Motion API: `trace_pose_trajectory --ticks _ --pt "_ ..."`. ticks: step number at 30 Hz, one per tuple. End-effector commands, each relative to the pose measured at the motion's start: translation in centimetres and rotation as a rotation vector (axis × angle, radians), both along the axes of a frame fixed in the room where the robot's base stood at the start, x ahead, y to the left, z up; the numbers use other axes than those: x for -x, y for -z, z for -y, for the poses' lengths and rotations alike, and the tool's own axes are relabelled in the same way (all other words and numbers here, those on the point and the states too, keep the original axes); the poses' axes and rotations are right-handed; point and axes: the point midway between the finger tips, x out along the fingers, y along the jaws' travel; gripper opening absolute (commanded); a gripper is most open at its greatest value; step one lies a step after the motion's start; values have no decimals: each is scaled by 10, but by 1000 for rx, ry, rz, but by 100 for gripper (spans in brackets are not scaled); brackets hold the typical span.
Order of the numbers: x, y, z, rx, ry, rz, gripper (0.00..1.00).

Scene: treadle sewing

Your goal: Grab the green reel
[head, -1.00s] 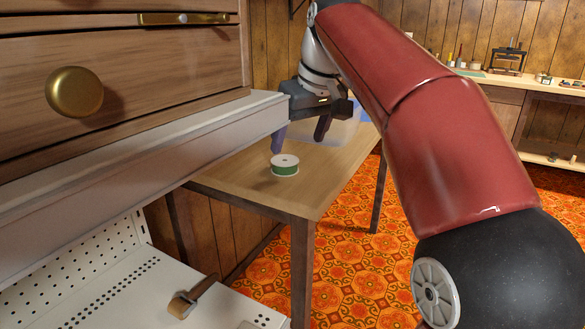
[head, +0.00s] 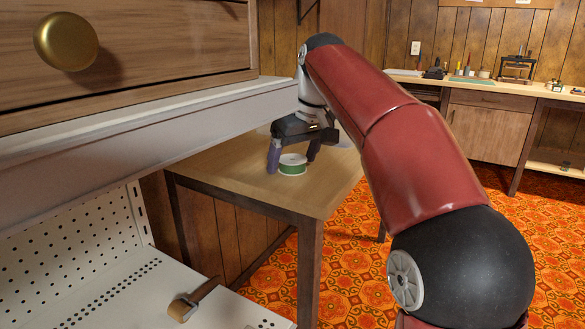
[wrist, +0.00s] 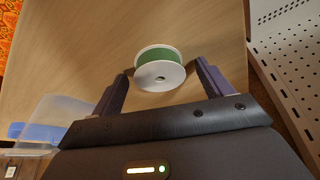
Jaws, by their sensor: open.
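The green reel (head: 292,167) has white flanges and a green band, and stands flat on the wooden table (head: 318,192). My gripper (head: 293,166) is open and low over the table, with one finger on each side of the reel in the head view. In the wrist view the reel (wrist: 158,68) lies just beyond and between the fingertips of my gripper (wrist: 161,79).
A translucent, blue-tinted container (wrist: 52,122) stands on the table to the left in the wrist view. A drawer unit with a brass knob (head: 66,42) and a white ledge (head: 150,122) is close on the left. A perforated white panel (head: 70,245) is below it.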

Motion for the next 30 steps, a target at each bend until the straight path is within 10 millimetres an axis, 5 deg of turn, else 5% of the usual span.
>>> trace_pose_trajectory --ticks 2,13,23,30 --pt "0 -1 0 0 0 0 79" --pt "0 -1 0 0 0 0 31" --pt "0 -5 0 -1 0 1 31" --pt "0 -38 0 0 0 2 31"
